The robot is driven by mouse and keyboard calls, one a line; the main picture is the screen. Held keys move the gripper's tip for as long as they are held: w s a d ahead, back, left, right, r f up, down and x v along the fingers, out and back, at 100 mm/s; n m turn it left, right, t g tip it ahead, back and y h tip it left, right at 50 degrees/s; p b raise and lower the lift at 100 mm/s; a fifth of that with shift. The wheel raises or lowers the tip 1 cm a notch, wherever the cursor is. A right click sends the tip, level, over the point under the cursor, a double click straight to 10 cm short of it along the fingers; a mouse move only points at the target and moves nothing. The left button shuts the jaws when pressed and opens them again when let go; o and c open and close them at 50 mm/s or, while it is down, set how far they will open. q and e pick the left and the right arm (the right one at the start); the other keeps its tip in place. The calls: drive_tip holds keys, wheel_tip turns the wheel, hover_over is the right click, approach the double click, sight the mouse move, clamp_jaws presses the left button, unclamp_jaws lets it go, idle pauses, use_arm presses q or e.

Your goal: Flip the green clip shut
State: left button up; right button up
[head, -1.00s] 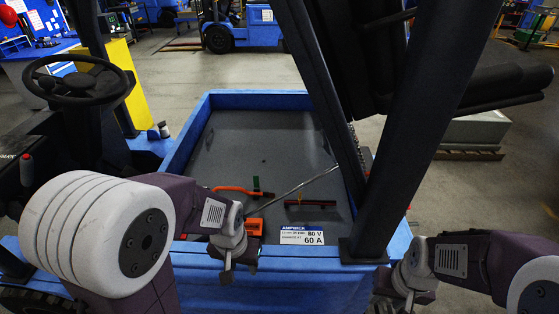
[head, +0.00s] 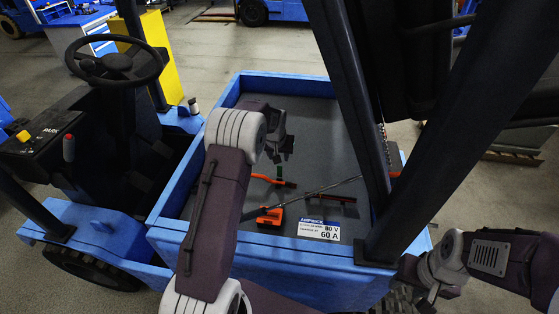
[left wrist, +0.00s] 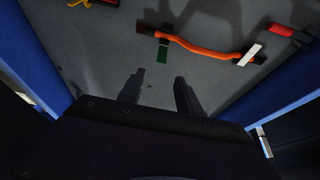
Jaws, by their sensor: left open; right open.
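The small green clip (head: 279,171) stands at the end of an orange cable (head: 262,178) on the grey floor of the blue bay. In the left wrist view the green clip (left wrist: 162,54) lies beside the dark end of the orange cable (left wrist: 210,47). Whether its flap is up or down is too small to tell. My left gripper (head: 281,157) is open and empty over the bay, just behind the clip in the head view. Its two fingers (left wrist: 159,91) show apart, below the clip in the left wrist view. My right gripper (head: 422,300) is open, outside the bay at lower right.
An orange connector (head: 270,217), a thin metal rod (head: 310,190) and a dark red bar (head: 328,197) lie in the bay near a white label (head: 319,229). Blue walls (head: 185,176) enclose it. A dark slanted post (head: 349,105) rises at right.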

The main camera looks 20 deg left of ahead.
use_arm(q)
drive_tip(key=p, duration=0.2)
hover_over(280, 172)
drive_tip(key=f, duration=0.8)
drive_tip(key=shift+s+a+f, duration=0.1)
drive_tip(key=shift+s, duration=0.2)
drive_tip(key=shift+f, duration=0.25)
drive_tip(key=shift+w, duration=0.1)
clamp_jaws()
